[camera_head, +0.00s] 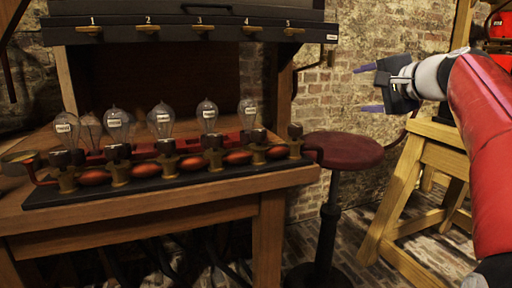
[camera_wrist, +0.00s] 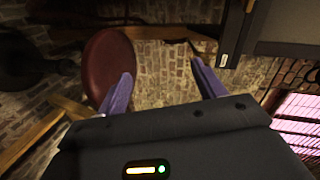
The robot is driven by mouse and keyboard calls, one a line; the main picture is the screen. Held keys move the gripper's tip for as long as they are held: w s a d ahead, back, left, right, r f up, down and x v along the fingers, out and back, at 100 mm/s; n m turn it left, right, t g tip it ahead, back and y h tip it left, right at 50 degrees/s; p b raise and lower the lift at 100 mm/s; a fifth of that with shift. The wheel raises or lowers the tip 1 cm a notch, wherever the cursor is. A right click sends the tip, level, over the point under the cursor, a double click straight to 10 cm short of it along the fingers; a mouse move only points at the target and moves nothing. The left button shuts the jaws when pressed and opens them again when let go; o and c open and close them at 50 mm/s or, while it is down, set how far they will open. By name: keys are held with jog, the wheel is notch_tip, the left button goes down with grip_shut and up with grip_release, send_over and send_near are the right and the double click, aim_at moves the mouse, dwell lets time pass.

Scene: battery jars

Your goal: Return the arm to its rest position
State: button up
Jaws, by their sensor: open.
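My gripper (camera_head: 368,88) is at the upper right of the head view, held in the air to the right of the workbench. Its two purple fingers are apart, with nothing between them. In the wrist view my gripper (camera_wrist: 160,88) also shows open and empty, with the floor and brick beyond it. My red arm comes in from the right edge of the head view and is bent at the elbow.
A wooden bench (camera_head: 160,212) at left carries a dark rack with several labelled glass bulbs (camera_head: 161,118). A numbered panel (camera_head: 180,30) hangs above. A red round stool (camera_head: 343,149) stands beside the bench. A yellow wooden stand (camera_head: 445,155) is below my arm.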

jog(key=s+a+f+n+g+h+p, duration=0.1)
jog(key=s+a+f+n+g, duration=0.2)
jog(key=s+a+f, duration=0.3)
jog(key=s+a+f+n+g+h+p, duration=0.1)
jog(key=s+a+f+n+g+p, duration=0.2)
jog(key=s+f, duration=0.55)
jog(key=s+f+n+g+h, duration=0.2)
jog(key=s+f+n, duration=0.3)
jog(key=s+f, duration=1)
jog(key=shift+s+a+f+n+h, duration=0.25)
jog(key=shift+s+f+n+h, duration=0.15)
jog(key=shift+s+h, duration=0.3)
jog(key=shift+r, duration=0.1)
